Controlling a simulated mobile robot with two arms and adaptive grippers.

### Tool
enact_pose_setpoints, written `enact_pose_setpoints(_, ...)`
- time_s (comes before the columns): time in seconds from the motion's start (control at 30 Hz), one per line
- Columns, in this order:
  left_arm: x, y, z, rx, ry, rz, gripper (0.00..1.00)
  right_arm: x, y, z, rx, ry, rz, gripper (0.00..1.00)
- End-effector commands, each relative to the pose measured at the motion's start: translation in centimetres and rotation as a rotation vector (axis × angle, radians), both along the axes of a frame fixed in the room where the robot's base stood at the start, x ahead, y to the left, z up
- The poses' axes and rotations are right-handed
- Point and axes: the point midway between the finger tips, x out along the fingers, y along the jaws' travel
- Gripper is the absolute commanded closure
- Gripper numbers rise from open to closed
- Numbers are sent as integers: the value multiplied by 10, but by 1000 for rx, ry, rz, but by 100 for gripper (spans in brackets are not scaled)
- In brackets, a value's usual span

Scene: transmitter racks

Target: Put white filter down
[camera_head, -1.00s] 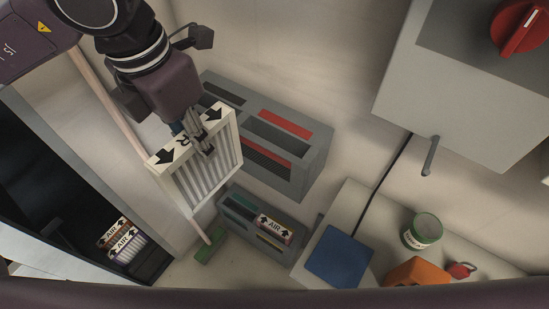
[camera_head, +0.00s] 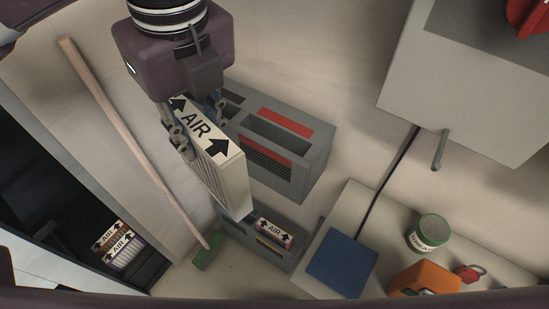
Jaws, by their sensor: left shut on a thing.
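The white filter (camera_head: 215,165) hangs in my left gripper (camera_head: 199,124), with its label edge, marked AIR with black arrows, facing up and its pleated face partly visible. My left gripper comes down from the top of the view and is shut on the filter near its upper edge. The filter is tilted. In the picture it overlaps the left side of the large grey slotted box (camera_head: 318,158) and the smaller grey box (camera_head: 292,262); I cannot tell whether it touches either. My right gripper is not in view.
The small box holds an AIR-labelled filter (camera_head: 273,232). More filters (camera_head: 122,247) sit in the dark cabinet at left. A green-ended broom (camera_head: 206,256) leans nearby. A pale table at right bears a blue pad (camera_head: 341,262), a can (camera_head: 430,233) and an orange object (camera_head: 424,279).

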Motion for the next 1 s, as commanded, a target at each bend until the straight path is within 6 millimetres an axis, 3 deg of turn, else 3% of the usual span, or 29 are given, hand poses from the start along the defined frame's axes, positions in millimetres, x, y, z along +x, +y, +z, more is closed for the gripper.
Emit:
enact_pose_setpoints(0.2,-3,-3,3,-1,-1,185,100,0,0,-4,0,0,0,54)
enact_pose_setpoints(0.37,2,-8,6,-1,2,233,100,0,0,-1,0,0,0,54)
enact_pose_setpoints(1.0,127,-91,8,0,2,235,100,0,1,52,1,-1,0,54)
